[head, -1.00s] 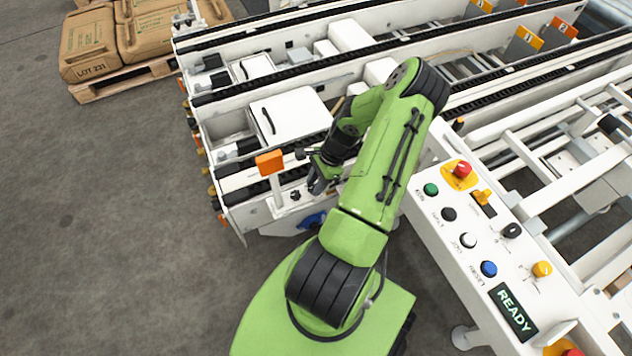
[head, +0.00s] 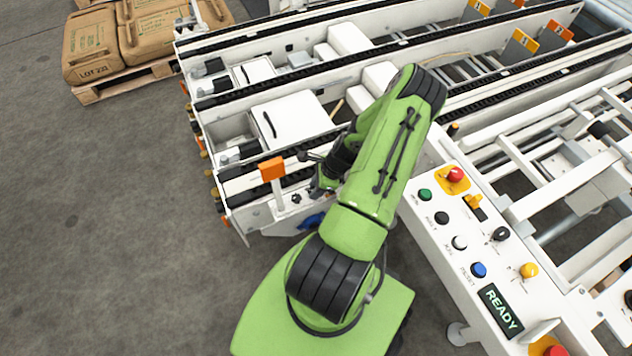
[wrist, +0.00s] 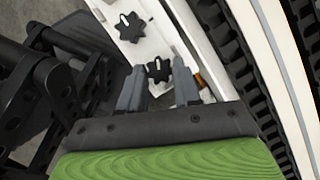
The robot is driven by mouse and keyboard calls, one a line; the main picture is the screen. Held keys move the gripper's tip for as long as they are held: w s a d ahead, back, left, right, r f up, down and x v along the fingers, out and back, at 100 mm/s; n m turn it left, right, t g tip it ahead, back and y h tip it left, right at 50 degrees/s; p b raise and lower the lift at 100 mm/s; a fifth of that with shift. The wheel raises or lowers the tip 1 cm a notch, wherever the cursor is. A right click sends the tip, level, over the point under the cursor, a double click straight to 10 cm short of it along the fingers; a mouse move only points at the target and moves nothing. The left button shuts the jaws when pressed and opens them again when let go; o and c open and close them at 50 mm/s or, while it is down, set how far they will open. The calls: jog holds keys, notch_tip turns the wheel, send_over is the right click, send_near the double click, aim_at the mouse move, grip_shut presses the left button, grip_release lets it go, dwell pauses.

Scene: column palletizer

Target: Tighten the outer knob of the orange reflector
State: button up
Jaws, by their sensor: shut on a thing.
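The orange reflector (head: 272,168) stands on a white post at the near left end of the white machine frame in the head view. A black star knob (head: 296,197) shows on the bracket just right of the post. In the wrist view, one black star knob (wrist: 130,27) is free ahead of the fingers. A second black star knob (wrist: 158,69) lies between the fingertips. My gripper (wrist: 159,88) is shut on this second knob, one grey finger on each side. In the head view my gripper (head: 319,187) is partly hidden by my arm. I cannot tell which knob is the outer one.
A control panel (head: 470,245) with coloured buttons and a READY display stands to the right of my arm. Black chain rails (head: 330,75) run along the machine behind. A pallet of brown sacks (head: 120,85) is at the far left. The floor at left is clear.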

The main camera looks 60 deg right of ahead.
jog(key=m+p, duration=0.1)
jog(key=m, duration=0.1)
jog(key=m+h+p, duration=0.1)
jog(key=m+p, duration=0.1)
jog(key=m+h+p, duration=0.1)
jog(key=m, duration=0.1)
jog(key=shift+s+a+r+m+t, duration=0.1)
jog(key=shift+a+r+m+t, duration=0.05)
jog(key=shift+a+m+t, duration=0.15)
jog(key=m+h+p, duration=0.2)
jog(key=m+p, duration=0.1)
jog(key=m, duration=0.1)
jog(key=shift+a, duration=0.15)
jog(key=shift+m+h+p, duration=0.4)
jog(key=shift+m+p, duration=0.5)
jog(key=shift+m, duration=0.1)
jog(key=o, duration=1.1)
jog(key=shift+c, duration=0.2)
